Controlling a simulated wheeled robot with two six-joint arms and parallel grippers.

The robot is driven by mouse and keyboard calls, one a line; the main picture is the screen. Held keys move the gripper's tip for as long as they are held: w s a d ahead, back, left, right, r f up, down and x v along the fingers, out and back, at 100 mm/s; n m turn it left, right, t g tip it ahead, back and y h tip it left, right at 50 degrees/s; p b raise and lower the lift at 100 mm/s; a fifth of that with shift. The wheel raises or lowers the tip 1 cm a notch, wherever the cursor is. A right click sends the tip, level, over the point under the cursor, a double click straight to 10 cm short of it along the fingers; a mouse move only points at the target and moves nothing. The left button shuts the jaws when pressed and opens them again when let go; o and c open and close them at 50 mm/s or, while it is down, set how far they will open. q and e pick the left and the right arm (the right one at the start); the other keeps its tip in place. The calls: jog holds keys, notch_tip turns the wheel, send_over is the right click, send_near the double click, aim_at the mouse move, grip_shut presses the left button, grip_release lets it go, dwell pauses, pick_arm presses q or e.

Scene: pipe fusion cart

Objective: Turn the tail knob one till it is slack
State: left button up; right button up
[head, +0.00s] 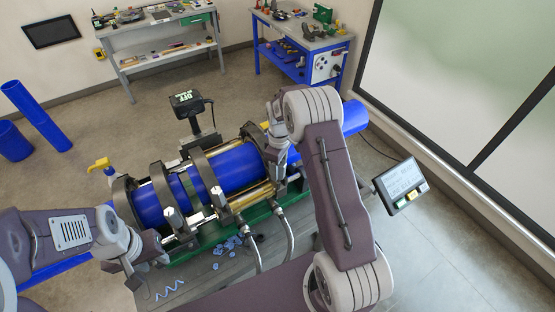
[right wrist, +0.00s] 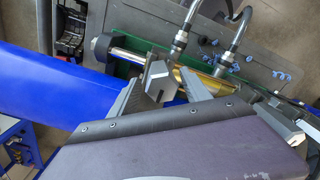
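The fusion machine's blue pipe (head: 238,168) lies through several dark ring clamps (head: 208,178). Silver clamp knobs (head: 218,197) show along its near side; I cannot tell which one is tail knob one. My right gripper (head: 279,148) is at the clamp at the pipe's right end, partly hidden by my own arm. In the right wrist view, a notched silver block (right wrist: 160,82) lies at my right gripper's fingers (right wrist: 165,92); whether it is gripped is unclear. My left gripper (head: 160,242) is low beside the machine's left end, its fingers small and partly hidden.
Grey hoses (head: 287,235) rise from the cart top in front of the machine. Blue shavings (head: 228,245) lie on the cart. A control screen (head: 401,185) stands at right, a black display (head: 187,103) behind the machine. Workbenches (head: 160,38) stand at the back; open floor lies between.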

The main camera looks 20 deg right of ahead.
jog(key=o, duration=0.8)
jog(key=shift+s+d, duration=0.1)
jog(key=shift+d, duration=0.25)
jog(key=shift+a+r, duration=0.1)
jog(key=shift+a, duration=0.1)
notch_tip(320, 180, up, 6)
jog(key=p, duration=0.5)
pick_arm(q)
notch_tip(320, 180, up, 5)
jog(key=shift+d+f, duration=0.15)
pick_arm(e)
jog(key=s+a+r+m+t, duration=0.1)
jog(key=s+a+r+m, duration=0.25)
jog(key=s, duration=0.45)
jog(key=s+a+r+m+t, duration=0.2)
jog(key=s+r+m, duration=0.25)
jog(key=s, duration=0.45)
pick_arm(q)
notch_tip(320, 180, down, 23)
jog(key=b, duration=2.3)
pick_arm(e)
jog(key=s+f, duration=0.1)
jog(key=f, duration=1.1)
jog(key=s+f+g, duration=0.1)
jog(key=s+f, duration=0.1)
jog(key=f, duration=1)
jog(key=shift+s+a+g, duration=0.25)
jog(key=shift+a+g, duration=0.05)
